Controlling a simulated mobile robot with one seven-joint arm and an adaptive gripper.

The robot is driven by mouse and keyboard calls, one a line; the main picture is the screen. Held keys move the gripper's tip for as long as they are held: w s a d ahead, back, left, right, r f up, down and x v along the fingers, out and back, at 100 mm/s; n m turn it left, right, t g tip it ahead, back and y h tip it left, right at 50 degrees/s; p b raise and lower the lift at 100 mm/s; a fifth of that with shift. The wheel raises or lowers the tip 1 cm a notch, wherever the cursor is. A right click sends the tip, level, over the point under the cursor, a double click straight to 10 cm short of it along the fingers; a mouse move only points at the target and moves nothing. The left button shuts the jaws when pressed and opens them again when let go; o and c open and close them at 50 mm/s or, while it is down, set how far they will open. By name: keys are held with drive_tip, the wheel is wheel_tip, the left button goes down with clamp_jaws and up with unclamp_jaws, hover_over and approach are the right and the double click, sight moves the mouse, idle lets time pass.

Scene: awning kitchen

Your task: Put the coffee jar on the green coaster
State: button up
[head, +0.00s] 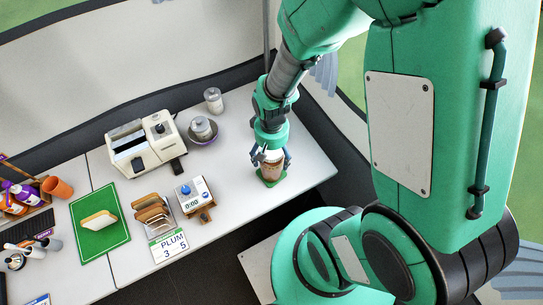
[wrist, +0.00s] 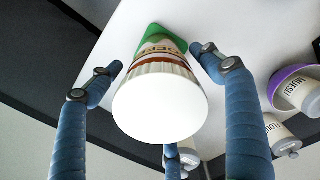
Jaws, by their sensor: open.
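The coffee jar (head: 272,169), with a white lid and a brown-and-cream label, stands upright on the green coaster (head: 265,180) near the right end of the counter. In the wrist view the jar (wrist: 160,105) shows its lid towards me, with the coaster (wrist: 152,31) under its far end. My gripper (head: 271,157) is right above the jar, its fingers spread around the upper part. In the wrist view the fingers of my gripper (wrist: 160,68) are open, with gaps on both sides of the jar. Part of the coaster is hidden by the jar.
A purple-rimmed bowl (head: 212,138) holding a jar and another lidded jar (head: 213,100) stand behind and left. A toaster (head: 145,145), a timer (head: 193,195), a toast rack (head: 153,212) and a green board (head: 90,240) with bread are further left. The counter's right edge is close to the coaster.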

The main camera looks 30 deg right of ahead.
wheel_tip(320, 180, up, 12)
drive_tip(key=p, duration=0.3)
drive_tip(key=shift+f, duration=0.2)
idle(0.6)
drive_tip(key=shift+r, duration=0.25)
drive_tip(key=s+a+r+t, duration=0.1)
drive_tip(key=s+r+t, duration=0.1)
drive_tip(key=r, duration=1.2)
drive_tip(key=s+a+r+n+t, duration=0.1)
drive_tip(key=s+r, duration=0.4)
drive_tip(key=r, duration=0.9)
drive_tip(key=a+t, duration=0.1)
drive_tip(key=t, duration=0.1)
drive_tip(key=shift+s+t, duration=0.15)
drive_tip(key=shift+t, duration=0.15)
